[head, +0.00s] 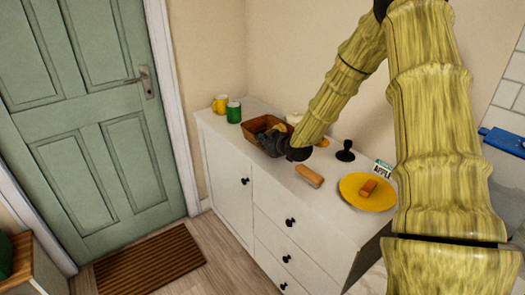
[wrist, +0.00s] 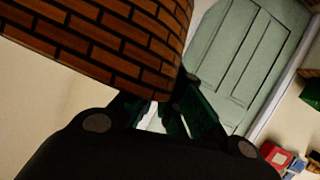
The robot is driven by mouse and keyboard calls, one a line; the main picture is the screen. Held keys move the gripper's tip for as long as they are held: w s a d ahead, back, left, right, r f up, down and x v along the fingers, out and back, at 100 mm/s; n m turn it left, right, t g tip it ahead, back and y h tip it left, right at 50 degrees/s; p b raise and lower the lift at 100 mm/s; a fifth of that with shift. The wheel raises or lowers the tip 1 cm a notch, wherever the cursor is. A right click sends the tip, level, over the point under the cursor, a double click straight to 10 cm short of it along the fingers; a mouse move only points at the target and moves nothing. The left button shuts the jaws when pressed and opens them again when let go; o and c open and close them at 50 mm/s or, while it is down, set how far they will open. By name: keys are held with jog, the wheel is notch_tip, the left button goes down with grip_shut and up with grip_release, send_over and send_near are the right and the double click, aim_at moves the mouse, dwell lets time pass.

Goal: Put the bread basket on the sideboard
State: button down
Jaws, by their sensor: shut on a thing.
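The bread basket (head: 256,126) is brown and open-topped, at the back left of the white sideboard (head: 226,165) in the head view. My gripper (head: 279,134) is at the basket's right side, partly hidden by my wrist. In the wrist view a brick-patterned brown surface (wrist: 110,35), apparently the basket's side, fills the upper left. My gripper's dark fingers (wrist: 165,115) are shut at its lower edge. The basket is over the sideboard top; I cannot tell whether it touches it. Its contents are not clear.
A yellow mug (head: 220,104) and a green mug (head: 234,113) stand left of the basket. A brown block (head: 309,176), a yellow plate (head: 362,201) with an orange-brown piece, a black knobbed object (head: 345,152) and a small carton (head: 384,169) occupy the right part of the top.

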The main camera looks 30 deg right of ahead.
jog(key=shift+f, duration=2.25)
jog(key=shift+a, duration=0.1)
jog(key=c, duration=1.6)
grip_release()
jog(key=shift+f, duration=0.1)
jog(key=shift+c, duration=0.2)
jog(key=shift+p, duration=0.3)
